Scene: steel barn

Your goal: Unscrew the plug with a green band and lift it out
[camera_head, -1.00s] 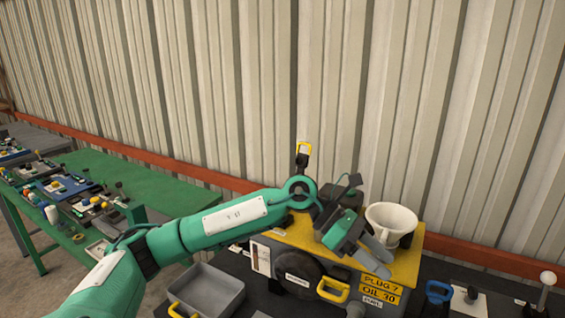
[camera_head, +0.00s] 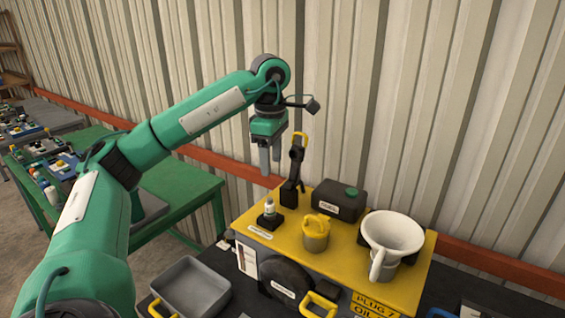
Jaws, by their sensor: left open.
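My left gripper (camera_head: 270,166) hangs in the air with its fingers pointing down, open and empty. It is to the left of and above the yellow-topped housing (camera_head: 285,240). A yellow-handled plug-like piece with a grey body (camera_head: 316,236) stands upright on the housing top, apart from my fingers. I cannot make out a green band on it. My right gripper is not in view.
A white funnel (camera_head: 393,233) stands at the housing's right. A tall black piece with a yellow loop (camera_head: 296,170) stands near its back edge. A grey tray (camera_head: 191,288) lies at front left. A green bench (camera_head: 180,193) is further left, and the metal wall is behind.

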